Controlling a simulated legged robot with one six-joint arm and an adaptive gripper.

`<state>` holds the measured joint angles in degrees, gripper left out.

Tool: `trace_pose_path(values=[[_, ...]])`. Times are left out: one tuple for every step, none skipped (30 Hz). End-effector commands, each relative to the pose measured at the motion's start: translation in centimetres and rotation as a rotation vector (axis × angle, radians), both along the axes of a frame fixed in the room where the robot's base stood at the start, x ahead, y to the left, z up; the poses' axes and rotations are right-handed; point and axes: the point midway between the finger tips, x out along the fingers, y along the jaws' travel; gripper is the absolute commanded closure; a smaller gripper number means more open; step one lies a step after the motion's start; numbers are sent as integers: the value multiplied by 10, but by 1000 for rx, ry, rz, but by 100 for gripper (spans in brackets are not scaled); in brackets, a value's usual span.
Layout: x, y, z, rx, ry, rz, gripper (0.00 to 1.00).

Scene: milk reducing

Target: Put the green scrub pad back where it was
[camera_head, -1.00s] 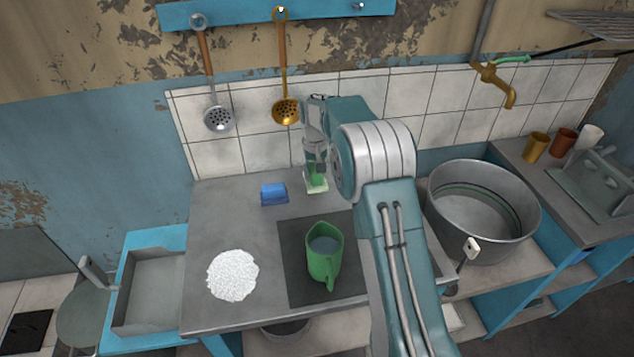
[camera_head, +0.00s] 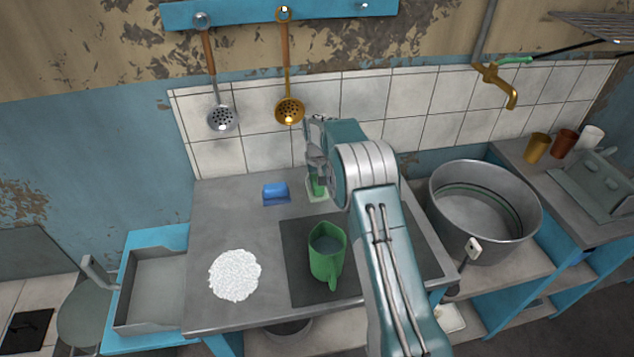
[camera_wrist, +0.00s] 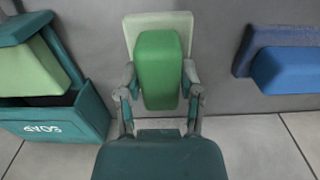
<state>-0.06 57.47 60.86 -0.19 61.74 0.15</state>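The green scrub pad (camera_wrist: 160,70) is a rounded green block above a pale green base (camera_wrist: 140,24). In the wrist view it is between the two fingers of my gripper (camera_wrist: 160,80), which lie close against its sides. In the head view my gripper (camera_head: 317,175) is over the back of the grey table, near the tiled wall. The pad shows there (camera_head: 318,187) under the fingers, partly hidden by them. Its pale base is at or very near the tabletop; I cannot tell if it touches.
A blue scrub pad (camera_head: 275,192) lies left of my gripper; it also shows in the wrist view (camera_wrist: 287,68). A lettered teal box (camera_wrist: 60,120) is on the other side. A green jug (camera_head: 326,258) stands on a dark mat (camera_head: 300,287), with white powder (camera_head: 234,276) nearby.

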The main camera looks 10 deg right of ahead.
Motion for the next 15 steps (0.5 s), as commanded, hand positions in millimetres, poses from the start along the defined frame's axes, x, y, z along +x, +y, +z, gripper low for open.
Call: trace_pose_path(values=[[0,0,0,0,0,0,26],[0,0,0,0,0,0,19],[0,0,0,0,0,0,19],[0,0,0,0,0,0,19],[0,0,0,0,0,0,19],[0,0,0,0,0,0,19],[0,0,0,0,0,0,19],[0,0,0,0,0,0,19],[0,0,0,0,0,0,19],[0,0,0,0,0,0,19],[0,0,0,0,0,0,19],[0,0,0,0,0,0,19],[0,0,1,0,0,0,19],[0,0,2,0,-1,0,19],[0,0,4,0,-1,0,19]])
